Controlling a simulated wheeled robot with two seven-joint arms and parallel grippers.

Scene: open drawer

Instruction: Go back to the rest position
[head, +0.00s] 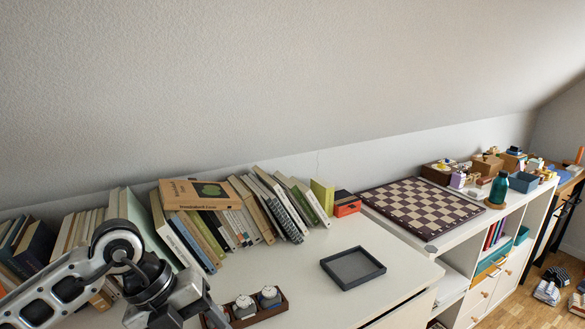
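My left arm (120,255) reaches in from the lower left, above the left part of the white cabinet top (260,270). Its wrist end (185,300) is at the bottom edge of the head view. The gripper's fingers cannot be made out there, so I cannot tell whether they are open or shut, or whether they hold anything. My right gripper and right arm are not in view.
Leaning books (285,205) line the wall, with a flat box (198,193) on top. A small brown tray (245,312) with two items sits near the wrist. A dark square tray (352,267) lies further right. A chessboard (420,205) lies on the shelf unit.

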